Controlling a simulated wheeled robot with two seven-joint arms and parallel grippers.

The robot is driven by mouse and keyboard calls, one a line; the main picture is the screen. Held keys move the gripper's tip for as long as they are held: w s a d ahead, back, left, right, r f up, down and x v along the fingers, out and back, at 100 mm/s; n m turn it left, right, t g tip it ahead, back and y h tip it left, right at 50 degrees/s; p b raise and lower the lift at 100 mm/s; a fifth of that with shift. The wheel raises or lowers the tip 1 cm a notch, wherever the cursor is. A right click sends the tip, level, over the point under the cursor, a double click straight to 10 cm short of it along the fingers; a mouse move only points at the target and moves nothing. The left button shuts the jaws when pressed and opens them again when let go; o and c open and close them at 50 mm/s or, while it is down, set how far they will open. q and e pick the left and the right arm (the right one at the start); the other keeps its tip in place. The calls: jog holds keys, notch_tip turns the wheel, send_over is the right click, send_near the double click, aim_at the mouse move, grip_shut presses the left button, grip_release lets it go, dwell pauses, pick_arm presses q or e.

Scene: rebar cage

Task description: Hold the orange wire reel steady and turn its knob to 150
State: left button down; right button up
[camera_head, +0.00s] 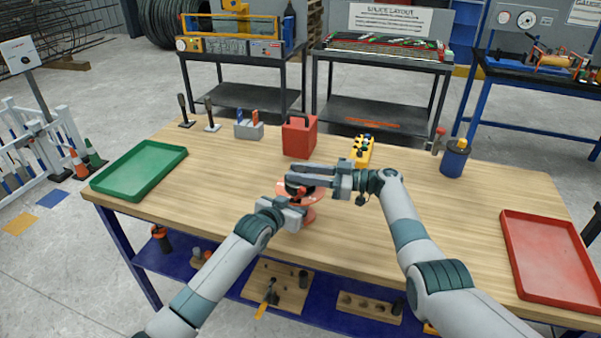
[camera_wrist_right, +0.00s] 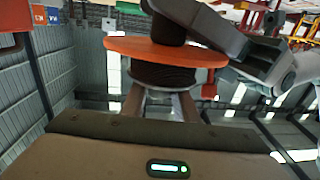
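The orange wire reel (camera_head: 312,199) stands near the middle of the wooden table. In the right wrist view, which looks upside down, its orange disc (camera_wrist_right: 150,50) lies between a dark ribbed knob (camera_wrist_right: 162,75) and a dark hub (camera_wrist_right: 167,27). A small red tab (camera_wrist_right: 208,88) sits at the disc's edge. My right gripper (camera_head: 290,174) reaches in from the right above the disc, its two fingers at the knob; their grip is hidden. My left gripper (camera_head: 299,207) is at the reel's near left side, below the disc, and appears closed on the hub. No dial reading is legible.
A green tray (camera_head: 97,185) lies at left and a red tray (camera_head: 511,226) at right. Behind the reel stand a red box (camera_head: 300,140), a yellow block (camera_head: 362,155), a grey holder (camera_head: 249,131) and a blue cup (camera_head: 453,163). The table between reel and red tray is clear.

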jog(key=c, duration=0.4)
jog(key=shift+f+m+t, duration=0.15)
jog(key=shift+m+t, duration=0.35)
jog(key=shift+t, duration=0.3)
jog(key=shift+t+h, duration=0.3)
jog(key=shift+m+t+h, duration=1.2)
jog(key=shift+m+t, duration=0.6)
jog(key=shift+t, duration=0.4)
